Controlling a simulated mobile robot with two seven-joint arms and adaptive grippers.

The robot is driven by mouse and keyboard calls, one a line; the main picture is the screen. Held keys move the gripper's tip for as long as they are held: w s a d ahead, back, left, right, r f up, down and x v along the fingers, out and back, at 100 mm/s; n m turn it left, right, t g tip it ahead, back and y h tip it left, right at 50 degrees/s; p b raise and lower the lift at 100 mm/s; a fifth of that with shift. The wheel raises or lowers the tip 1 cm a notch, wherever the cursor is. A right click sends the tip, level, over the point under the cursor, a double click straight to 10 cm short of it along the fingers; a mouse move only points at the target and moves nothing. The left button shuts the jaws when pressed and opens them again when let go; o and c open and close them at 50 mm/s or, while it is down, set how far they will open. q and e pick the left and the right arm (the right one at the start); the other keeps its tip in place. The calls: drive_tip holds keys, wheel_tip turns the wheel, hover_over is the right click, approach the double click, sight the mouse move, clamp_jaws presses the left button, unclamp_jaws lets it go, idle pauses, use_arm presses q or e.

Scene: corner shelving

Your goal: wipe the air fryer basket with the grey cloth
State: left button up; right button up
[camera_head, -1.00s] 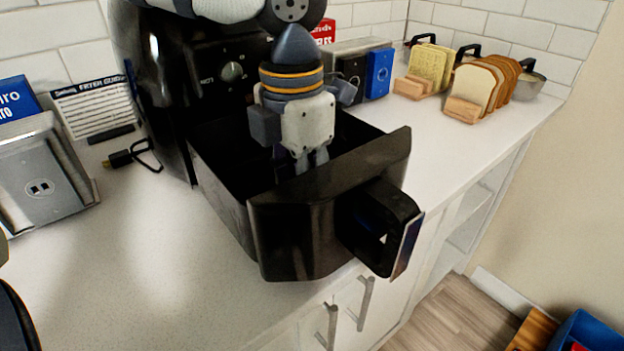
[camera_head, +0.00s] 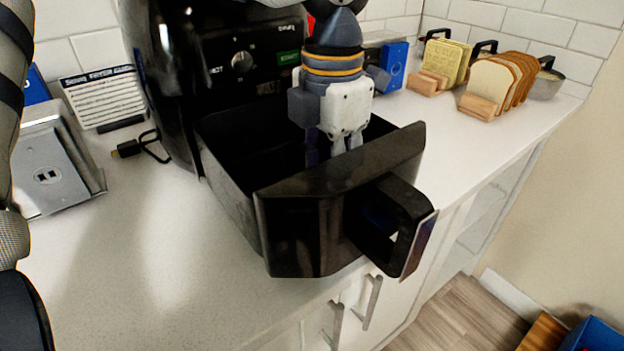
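The black air fryer (camera_head: 205,80) stands at the back of the counter, with its basket (camera_head: 300,230) pulled out towards me. The basket's handle (camera_head: 395,225) faces the front right. No grey cloth is visible; the front wall hides part of the basket floor. My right gripper is not in view.
A metal toaster-like box (camera_head: 50,165) and a fryer guide card (camera_head: 103,97) stand at the left. Bread slices in a wooden holder (camera_head: 480,107) and a blue box (camera_head: 395,65) stand at the back right. The counter's front left (camera_head: 150,260) is clear.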

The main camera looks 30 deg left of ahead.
use_arm(q)
drive_tip(key=shift+w+d, duration=0.25)
drive_tip(key=shift+w, duration=0.3)
drive_tip(key=shift+w+d, duration=0.2)
drive_tip(key=shift+w, duration=0.3)
drive_tip(key=shift+s+a+r+p, duration=0.15)
drive_tip(key=shift+s+a+p, duration=0.05)
drive_tip(key=shift+s, duration=0.3)
drive_tip(key=shift+s+a+r+p, duration=0.1)
drive_tip(key=shift+s+a+p, duration=0.1)
drive_tip(key=shift+s, duration=0.25)
drive_tip(key=shift+s+a+f, duration=0.1)
drive_tip(key=shift+s+a, duration=0.2)
drive_tip(key=shift+s, duration=0.45)
drive_tip(key=shift+s+a, duration=0.3)
drive_tip(key=shift+s, duration=0.35)
drive_tip(key=shift+s+a, duration=0.25)
drive_tip(key=shift+s, duration=0.45)
drive_tip(key=shift+s+a, duration=0.3)
drive_tip(key=shift+s, duration=0.35)
drive_tip(key=shift+w+d+f, duration=0.1)
drive_tip(key=shift+w+d, duration=0.15)
drive_tip(key=shift+w, duration=0.35)
drive_tip(key=shift+w+d+f, duration=0.1)
drive_tip(key=shift+w+d, duration=0.2)
drive_tip(key=shift+w, duration=0.35)
drive_tip(key=shift+w+d, duration=0.25)
drive_tip(key=shift+w, duration=0.35)
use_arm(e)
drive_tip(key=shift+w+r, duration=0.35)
